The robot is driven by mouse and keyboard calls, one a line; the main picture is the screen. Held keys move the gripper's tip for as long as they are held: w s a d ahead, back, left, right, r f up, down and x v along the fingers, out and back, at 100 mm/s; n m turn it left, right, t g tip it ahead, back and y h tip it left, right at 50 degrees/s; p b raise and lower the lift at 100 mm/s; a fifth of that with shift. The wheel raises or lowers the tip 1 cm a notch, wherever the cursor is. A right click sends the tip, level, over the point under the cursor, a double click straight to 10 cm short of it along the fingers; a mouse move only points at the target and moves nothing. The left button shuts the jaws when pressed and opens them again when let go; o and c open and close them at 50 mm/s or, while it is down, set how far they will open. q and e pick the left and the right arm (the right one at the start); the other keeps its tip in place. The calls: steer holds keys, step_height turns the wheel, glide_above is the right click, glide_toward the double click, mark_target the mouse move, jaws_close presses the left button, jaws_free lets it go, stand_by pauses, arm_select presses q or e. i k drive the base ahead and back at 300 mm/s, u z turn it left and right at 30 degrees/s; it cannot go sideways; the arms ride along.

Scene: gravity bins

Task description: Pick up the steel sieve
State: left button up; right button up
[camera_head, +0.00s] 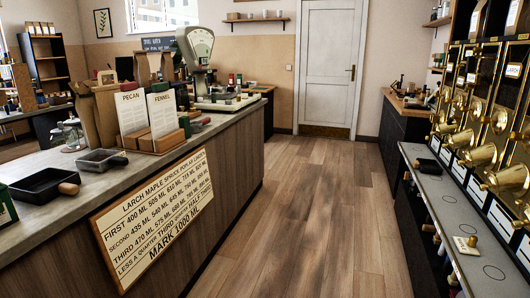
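A grey, metal-looking rectangular vessel (98,156) with a short dark handle sits on the left counter near its edge. It may be the steel sieve, but I cannot make out a mesh. A larger black tray (34,192) with a wooden handle lies closer, to its left. Neither of my grippers is in view, and nothing is seen touching these things.
The long counter (236,128) holds card stands, paper bags (97,112) and a weighing scale (196,52). Brass bins (482,157) line the right wall above a grey ledge (440,192). The wooden floor (310,200) between them is clear up to a white door (329,62).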

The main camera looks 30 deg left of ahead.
mark_target(107, 161)
steer(key=u, duration=0.2)
steer(key=i, duration=2.65)
steer(key=u, duration=1.55)
steer(key=i, duration=1.5)
steer(key=u, duration=1.35)
